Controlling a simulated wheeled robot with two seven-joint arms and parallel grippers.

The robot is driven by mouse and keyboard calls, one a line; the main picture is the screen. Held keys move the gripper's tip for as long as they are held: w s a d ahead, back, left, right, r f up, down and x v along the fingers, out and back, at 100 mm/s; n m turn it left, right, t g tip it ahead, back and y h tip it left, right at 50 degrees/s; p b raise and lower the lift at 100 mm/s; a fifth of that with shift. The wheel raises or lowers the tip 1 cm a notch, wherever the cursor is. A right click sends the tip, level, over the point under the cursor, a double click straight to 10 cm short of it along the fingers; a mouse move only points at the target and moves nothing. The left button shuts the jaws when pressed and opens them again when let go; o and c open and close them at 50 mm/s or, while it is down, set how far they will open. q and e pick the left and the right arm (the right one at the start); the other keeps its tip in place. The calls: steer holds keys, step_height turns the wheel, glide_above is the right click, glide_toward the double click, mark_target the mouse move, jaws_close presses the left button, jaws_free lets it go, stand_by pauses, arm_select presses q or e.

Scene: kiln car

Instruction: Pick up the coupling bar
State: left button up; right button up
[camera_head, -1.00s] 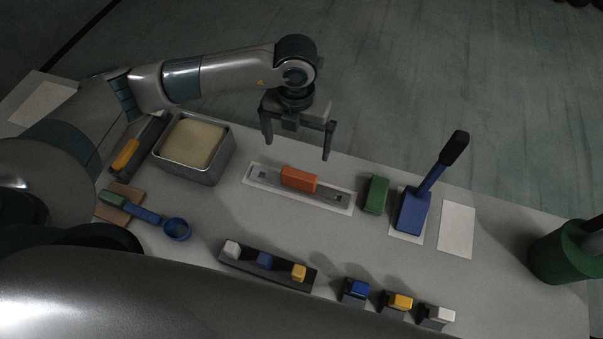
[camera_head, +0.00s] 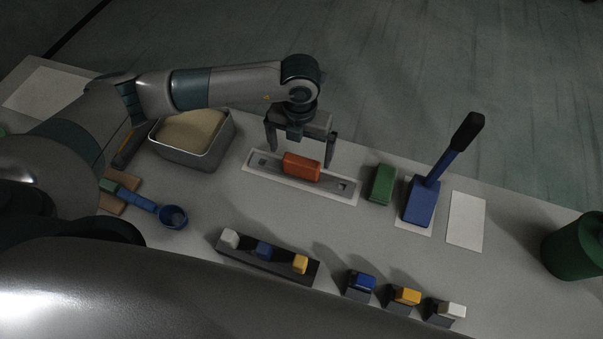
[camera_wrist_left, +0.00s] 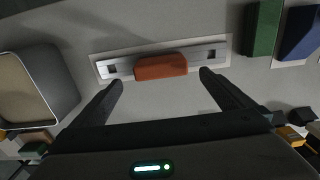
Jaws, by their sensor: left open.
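The coupling bar is a flat grey metal bar (camera_head: 325,182) with a square hole near each end and an orange-red block grip (camera_head: 301,167) at its middle. It lies on a white sheet on the table. My left gripper (camera_head: 300,158) is open above and just behind the grip, its fingers spread wider than the grip. In the left wrist view the bar (camera_wrist_left: 204,54) and its orange grip (camera_wrist_left: 161,67) lie ahead, between the lines of the two open fingers (camera_wrist_left: 160,82), with nothing held. My right gripper is not in view.
A grey bin with tan filling (camera_head: 206,160) stands left of the bar. A green block (camera_head: 381,184) and a blue tool with a black handle (camera_head: 421,202) stand to its right. A dark rack (camera_head: 262,262) with coloured blocks lies in front. A green cylinder (camera_head: 570,246) is at far right.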

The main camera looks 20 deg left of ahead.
mark_target(302, 161)
arm_select(q)
steer(key=shift+f+b, duration=0.35)
steer(key=shift+f, duration=0.8)
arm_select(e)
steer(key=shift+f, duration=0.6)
arm_select(q)
steer(key=f, duration=0.1)
steer(key=f+b, duration=0.1)
steer(key=f, duration=0.1)
steer(key=f+b, duration=0.1)
steer(key=shift+w+d+f, duration=0.1)
steer(key=shift+w+f, duration=0.1)
steer(key=shift+w, duration=0.05)
steer(key=shift+f+b, duration=0.3)
steer(key=shift+b, duration=0.05)
steer(key=shift+f, duration=0.1)
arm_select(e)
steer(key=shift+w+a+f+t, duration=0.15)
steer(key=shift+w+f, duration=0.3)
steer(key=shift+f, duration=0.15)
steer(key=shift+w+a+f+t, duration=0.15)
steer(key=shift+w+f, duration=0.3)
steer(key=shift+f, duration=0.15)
